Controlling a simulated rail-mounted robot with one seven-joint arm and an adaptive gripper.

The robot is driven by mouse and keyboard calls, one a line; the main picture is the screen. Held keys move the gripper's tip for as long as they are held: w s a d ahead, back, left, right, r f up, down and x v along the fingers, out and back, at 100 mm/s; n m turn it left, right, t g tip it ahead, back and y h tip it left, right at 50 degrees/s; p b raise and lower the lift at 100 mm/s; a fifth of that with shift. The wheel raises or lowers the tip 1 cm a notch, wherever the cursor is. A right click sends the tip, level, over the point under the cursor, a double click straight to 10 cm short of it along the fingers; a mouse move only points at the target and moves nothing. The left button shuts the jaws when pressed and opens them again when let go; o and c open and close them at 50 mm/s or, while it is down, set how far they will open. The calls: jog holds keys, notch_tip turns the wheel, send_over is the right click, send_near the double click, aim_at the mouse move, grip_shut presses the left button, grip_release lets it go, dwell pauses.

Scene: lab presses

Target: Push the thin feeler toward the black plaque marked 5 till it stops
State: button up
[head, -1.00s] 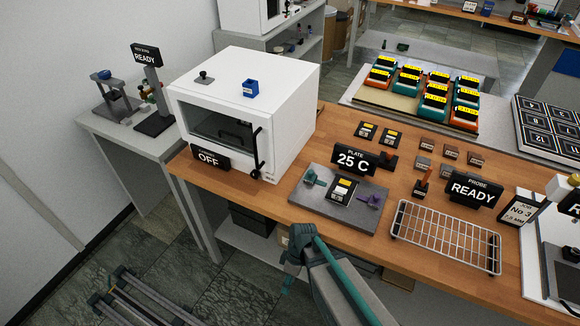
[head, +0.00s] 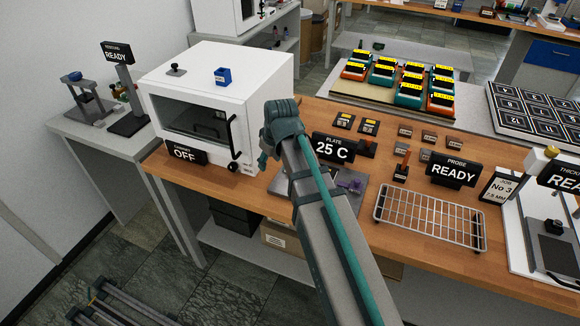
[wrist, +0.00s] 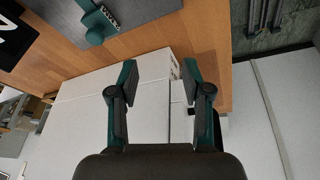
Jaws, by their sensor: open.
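I cannot pick out a thin feeler or a black plaque marked 5 in either view. A black tray (head: 537,118) of numbered dark tiles lies at the right in the head view, its digits too small to read surely. My gripper (wrist: 160,76) is open and empty in the wrist view, its fingers apart above white surfaces of the oven-like cabinet. In the head view my arm hides most of the gripper, which is beside the cabinet (head: 215,85). A grey plate (head: 357,179) is partly hidden behind my arm; its teal clamp shows in the wrist view (wrist: 95,22).
The wooden bench holds a "25 C" sign (head: 332,149), a wire rack (head: 428,217), a "READY" probe sign (head: 453,172) and a "No 3" job card (head: 499,187). Orange and teal boxes (head: 410,85) stand behind.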

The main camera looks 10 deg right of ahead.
jog(key=d+r+m+t+b, duration=0.1)
jog(key=d+r+m, duration=0.35)
jog(key=d, duration=0.35)
jog(key=shift+h, duration=0.3)
jog(key=shift+w+p+x, duration=0.15)
jog(key=shift+p+x, duration=0.3)
jog(key=shift+x, duration=2.35)
jog(key=shift+w+p+x, duration=0.15)
jog(key=shift+p+x, duration=0.3)
jog(key=shift+x, duration=2.3)
jog(key=shift+d+r, duration=0.1)
jog(key=c, duration=0.8)
jog(key=shift+s+d, duration=0.45)
jog(key=shift+d, duration=0.15)
jog(key=shift+c, duration=0.2)
jog(key=o, duration=0.8)
jog(key=shift+o, duration=0.2)
jog(key=v, duration=1.2)
